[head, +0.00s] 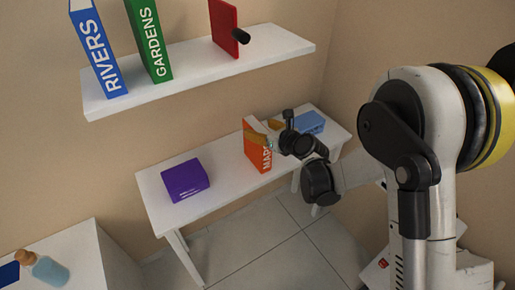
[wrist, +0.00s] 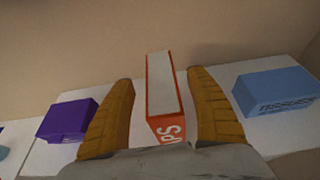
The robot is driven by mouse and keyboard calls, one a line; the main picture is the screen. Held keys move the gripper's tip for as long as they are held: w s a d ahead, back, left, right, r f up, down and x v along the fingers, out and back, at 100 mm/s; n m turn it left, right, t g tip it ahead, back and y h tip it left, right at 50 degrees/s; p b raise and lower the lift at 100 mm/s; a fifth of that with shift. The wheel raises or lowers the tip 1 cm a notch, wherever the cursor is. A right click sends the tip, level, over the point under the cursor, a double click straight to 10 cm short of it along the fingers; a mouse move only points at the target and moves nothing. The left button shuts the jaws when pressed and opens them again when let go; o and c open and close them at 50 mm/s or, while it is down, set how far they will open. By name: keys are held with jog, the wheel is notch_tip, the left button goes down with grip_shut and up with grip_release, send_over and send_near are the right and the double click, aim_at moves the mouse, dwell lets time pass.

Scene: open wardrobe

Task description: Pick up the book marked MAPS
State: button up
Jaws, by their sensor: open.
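The orange book marked MAPS (head: 256,150) stands upright on the low white table (head: 165,216). In the wrist view the book (wrist: 163,98) shows its pale page edges on top and part of its lettering. My gripper (wrist: 160,100) is open, with one yellow finger on each side of the book and visible gaps between. In the head view my gripper (head: 262,132) is at the book's upper part and hides some of it. I cannot tell how far down the fingers reach.
A purple box (head: 185,180) lies left of the book, and a blue tissue box (head: 311,122) lies right. Above, a white shelf (head: 190,72) holds the RIVERS book (head: 95,45), the GARDENS book (head: 149,40) and a red item (head: 222,25).

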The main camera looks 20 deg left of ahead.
jog(key=shift+x, duration=1.25)
jog(key=shift+d, duration=0.1)
grip_shut()
jog(key=shift+r, duration=0.1)
